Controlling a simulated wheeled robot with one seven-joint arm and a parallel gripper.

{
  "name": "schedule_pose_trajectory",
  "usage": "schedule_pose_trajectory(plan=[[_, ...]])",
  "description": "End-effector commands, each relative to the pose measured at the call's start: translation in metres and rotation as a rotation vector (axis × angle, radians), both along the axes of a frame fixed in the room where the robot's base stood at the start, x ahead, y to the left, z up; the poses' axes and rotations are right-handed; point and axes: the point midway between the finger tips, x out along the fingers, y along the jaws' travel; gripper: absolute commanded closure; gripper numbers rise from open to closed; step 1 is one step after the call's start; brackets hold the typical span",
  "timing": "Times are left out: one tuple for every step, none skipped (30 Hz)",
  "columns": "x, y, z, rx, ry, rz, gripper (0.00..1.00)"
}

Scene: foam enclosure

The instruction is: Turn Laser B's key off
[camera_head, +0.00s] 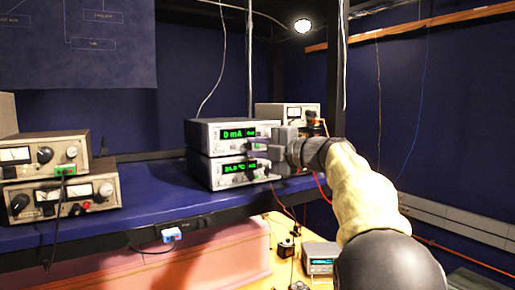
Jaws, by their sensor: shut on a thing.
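Two grey laser controllers are stacked on the blue shelf. The upper controller (208,140) reads "0 mA" in green, and the lower controller (208,174) shows a green temperature reading, about 24 °C. My gripper (260,150) reaches in from the right, with its fingertips at the right end of the stack's front, near where the two units meet. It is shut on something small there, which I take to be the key. The key itself is hidden by the fingers, so its turn angle cannot be seen. No Laser B label is readable.
Two older beige instruments (62,190) with dials are stacked at the left of the blue shelf (140,205). Another beige instrument (275,114) stands behind my gripper. A small meter (320,262) sits lower down. Thin cables hang around my arm. The shelf between the stacks is clear.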

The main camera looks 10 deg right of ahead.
Motion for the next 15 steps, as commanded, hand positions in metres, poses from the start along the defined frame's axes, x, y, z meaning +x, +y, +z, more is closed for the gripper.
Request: schedule_pose_trajectory(plan=[[0.0003,0.0002,-0.0022,-0.003,0.003,0.002,1.0],[0.0003,0.0002,-0.0022,-0.002,0.004,0.002,1.0],[0.0003,0.0002,-0.0023,-0.002,0.004,0.002,0.78],[0.0003,0.0002,-0.0023,-0.002,0.004,0.002,0.72],[0.0003,0.0002,-0.0023,-0.002,0.004,0.002,0.66],[0.0003,0.0002,-0.0021,-0.002,0.004,0.001,0.58],[0.0003,0.0002,-0.0019,-0.001,0.003,0.001,0.58],[0.0002,0.0003,-0.0017,-0.001,0.003,0.001,0.58],[0.0002,0.0002,-0.0015,-0.001,0.003,0.001,0.58],[0.0002,0.0003,-0.0014,-0.001,0.002,0.001,0.58],[0.0002,0.0003,-0.0013,-0.001,0.002,0.001,0.58],[0.0001,0.0002,-0.0011,-0.001,0.002,0.001,0.58],[0.0001,0.0002,-0.001,-0.001,0.002,0.001,0.58],[0.0,0.0001,-0.001,0.0,0.001,0.001,0.58],[-0.0004,-0.0003,-0.001,0.0,0.001,0.001,0.58]])
